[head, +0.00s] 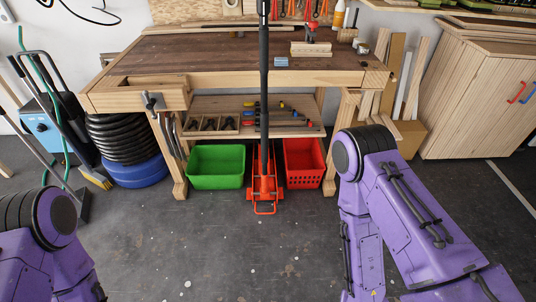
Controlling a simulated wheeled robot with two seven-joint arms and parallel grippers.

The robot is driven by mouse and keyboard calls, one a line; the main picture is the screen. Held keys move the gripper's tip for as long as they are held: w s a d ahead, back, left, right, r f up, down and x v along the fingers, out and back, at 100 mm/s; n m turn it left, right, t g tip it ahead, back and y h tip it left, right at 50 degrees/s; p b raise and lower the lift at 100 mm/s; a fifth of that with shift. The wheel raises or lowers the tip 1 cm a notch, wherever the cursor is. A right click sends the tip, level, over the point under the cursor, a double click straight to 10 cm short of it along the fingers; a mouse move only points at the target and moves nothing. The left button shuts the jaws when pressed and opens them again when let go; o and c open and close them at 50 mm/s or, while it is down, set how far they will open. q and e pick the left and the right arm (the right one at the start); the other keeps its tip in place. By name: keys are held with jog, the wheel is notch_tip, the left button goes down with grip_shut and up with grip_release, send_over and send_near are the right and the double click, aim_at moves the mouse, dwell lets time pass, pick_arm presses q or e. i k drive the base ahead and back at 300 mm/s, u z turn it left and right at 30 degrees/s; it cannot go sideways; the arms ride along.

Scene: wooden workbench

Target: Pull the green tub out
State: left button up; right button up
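The green tub (217,181) stands on the floor under the workbench, on the left side of the space between the bench legs. It is upright and its inside looks empty from here. Its front wall and rim face me, and its back part lies in the shade of the bench's lower shelf. Purple links of my two arms show at the lower left and lower right of the head view. Neither gripper shows in the picture, and both arms are well apart from the tub.
A red-orange floor jack (264,188) with a tall black handle stands just right of the tub. A red basket (304,165) is beyond it. A bench leg (172,165), black hoses (125,139) and a blue ring (138,172) are left. The grey floor (225,245) in front is clear.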

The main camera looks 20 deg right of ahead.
aim_at(209, 166)
jog(key=z, duration=0.8)
jog(key=i, duration=2.15)
jog(key=u, duration=0.5)
